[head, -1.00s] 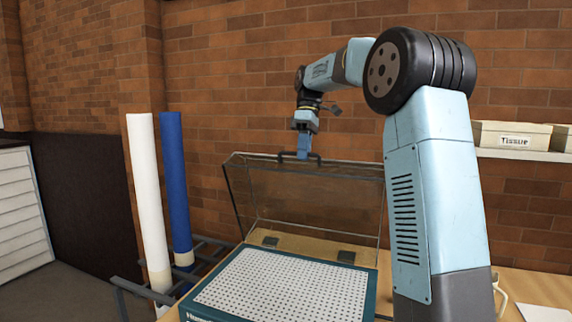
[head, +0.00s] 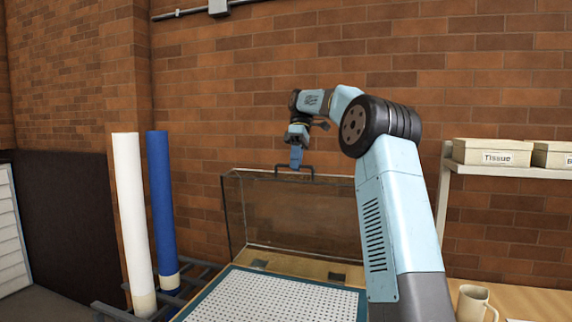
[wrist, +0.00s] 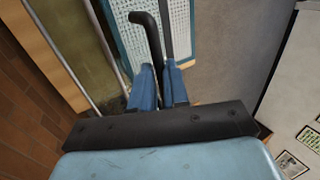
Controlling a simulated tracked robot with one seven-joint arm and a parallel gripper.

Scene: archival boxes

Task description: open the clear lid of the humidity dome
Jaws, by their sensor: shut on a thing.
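The clear lid (head: 300,218) of the humidity dome stands raised, roughly upright at the back of the base, with a dark frame. Its black handle (head: 308,169) is on the top edge. My gripper (head: 296,163) is shut on this handle. In the wrist view the blue fingers (wrist: 159,85) close around the handle's black bar (wrist: 148,30). The dome's base, with a white perforated tray (head: 270,299) and teal rim, lies open below. Two dark hinge pads (head: 336,276) show behind the tray. The grasp point itself is partly hidden by the fingers.
A brick wall (head: 300,110) stands close behind the lid. White (head: 132,220) and blue (head: 161,205) rolls stand upright on a dark rack at left. A shelf with a Tissue box (head: 491,152) and a mug (head: 475,303) are at right.

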